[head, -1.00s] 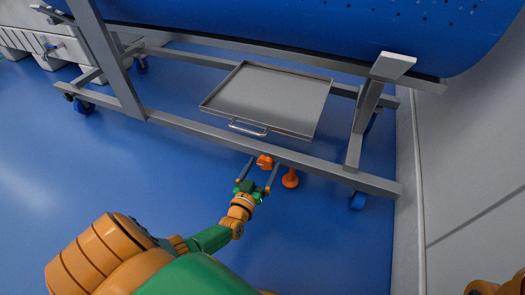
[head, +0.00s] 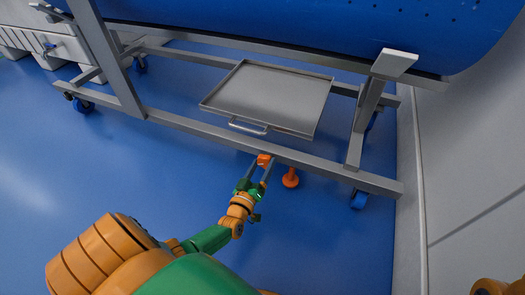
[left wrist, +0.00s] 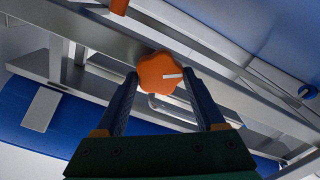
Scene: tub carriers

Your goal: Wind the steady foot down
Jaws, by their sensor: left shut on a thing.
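The steady foot (head: 290,179) is an orange post with a wider round base, below the front rail of the carrier, just right of my left gripper. An orange lobed knob (head: 264,160) with a white mark sits at the front rail. My left gripper (head: 260,168) is shut on the knob, a finger on each side. In the left wrist view the knob (left wrist: 158,73) sits between the fingertips, its white mark pointing right. An orange piece (left wrist: 119,6) shows at the top edge of that view. My right gripper is not in view.
The grey carrier frame (head: 200,131) stands on blue casters (head: 358,200) and bears a big blue tub (head: 280,35). A grey tray (head: 268,98) with a handle hangs under it. A wall (head: 470,150) closes the right side. Blue floor lies open at the left front.

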